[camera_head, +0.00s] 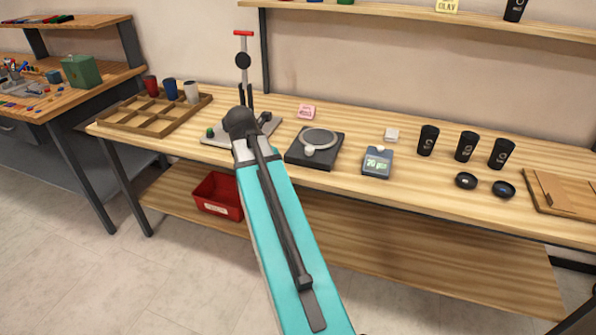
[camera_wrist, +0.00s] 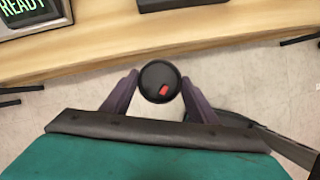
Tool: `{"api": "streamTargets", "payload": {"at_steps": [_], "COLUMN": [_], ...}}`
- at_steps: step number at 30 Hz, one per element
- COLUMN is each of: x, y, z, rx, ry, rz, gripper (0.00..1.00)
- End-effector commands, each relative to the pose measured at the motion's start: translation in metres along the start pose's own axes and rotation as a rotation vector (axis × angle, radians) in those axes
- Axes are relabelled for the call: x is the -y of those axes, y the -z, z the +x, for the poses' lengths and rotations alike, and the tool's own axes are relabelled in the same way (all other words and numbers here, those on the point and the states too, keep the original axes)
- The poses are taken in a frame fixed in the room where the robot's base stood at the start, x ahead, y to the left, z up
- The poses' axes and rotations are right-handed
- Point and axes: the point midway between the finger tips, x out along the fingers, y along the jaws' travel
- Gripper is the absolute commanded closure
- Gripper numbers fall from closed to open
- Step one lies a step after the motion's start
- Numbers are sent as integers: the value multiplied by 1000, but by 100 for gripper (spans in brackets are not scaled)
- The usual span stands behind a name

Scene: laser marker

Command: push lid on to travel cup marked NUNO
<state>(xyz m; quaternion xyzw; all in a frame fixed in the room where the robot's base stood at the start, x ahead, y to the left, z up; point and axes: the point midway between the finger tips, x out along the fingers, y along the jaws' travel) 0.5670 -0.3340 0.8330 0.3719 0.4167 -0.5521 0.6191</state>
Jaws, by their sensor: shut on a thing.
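My gripper (camera_wrist: 160,85) is shut on a round black lid (camera_wrist: 152,76) with a small red tab, seen from above in the wrist view. The lid appears over the floor, in front of the bench edge. Whether anything is under it is hidden. In the head view my arm hides the held lid. Three black travel cups stand upright on the bench at the right: a left one (camera_head: 428,140), a middle one (camera_head: 465,146) and a right one (camera_head: 501,153). Their pale markings are too small to read, so I cannot tell which is NUNO.
Two dark round lids (camera_head: 466,180) (camera_head: 503,189) lie before the cups, beside a wooden board (camera_head: 565,192). A grey device with a lit display (camera_head: 377,162), a black round-topped unit (camera_head: 315,148) and a lever stand with red handle (camera_head: 243,33) occupy the bench.

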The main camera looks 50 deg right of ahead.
Motion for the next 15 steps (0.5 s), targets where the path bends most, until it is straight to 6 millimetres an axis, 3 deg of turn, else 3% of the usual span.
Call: {"api": "streamTargets", "payload": {"at_steps": [3,15], "x": [-25,-89], "y": [26,118], "z": [-8,-37], "rx": [-2,-5], "ry": [-7,-17], "rz": [-21,-45], "gripper": [68,68]}}
